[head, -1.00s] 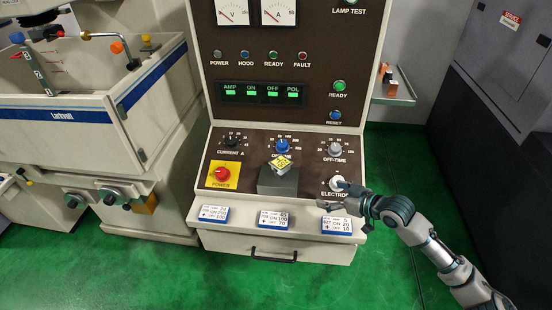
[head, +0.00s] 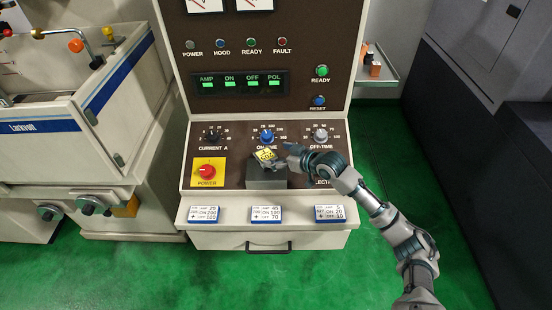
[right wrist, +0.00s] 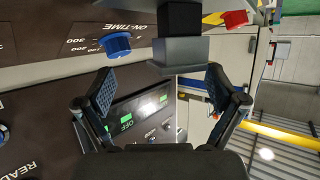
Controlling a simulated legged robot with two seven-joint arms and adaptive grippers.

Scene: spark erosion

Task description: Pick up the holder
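A grey block with a black part (right wrist: 180,50) shows there beyond the fingertips; I cannot tell which part is holder and which is stand. My left gripper is not in view.
A red power button (head: 208,170) and several knobs, including a blue one (head: 266,136), surround the stand. Three blue-edged cards (head: 266,214) lie on the front ledge. A tank machine (head: 45,150) stands at left. The green floor at right is clear.

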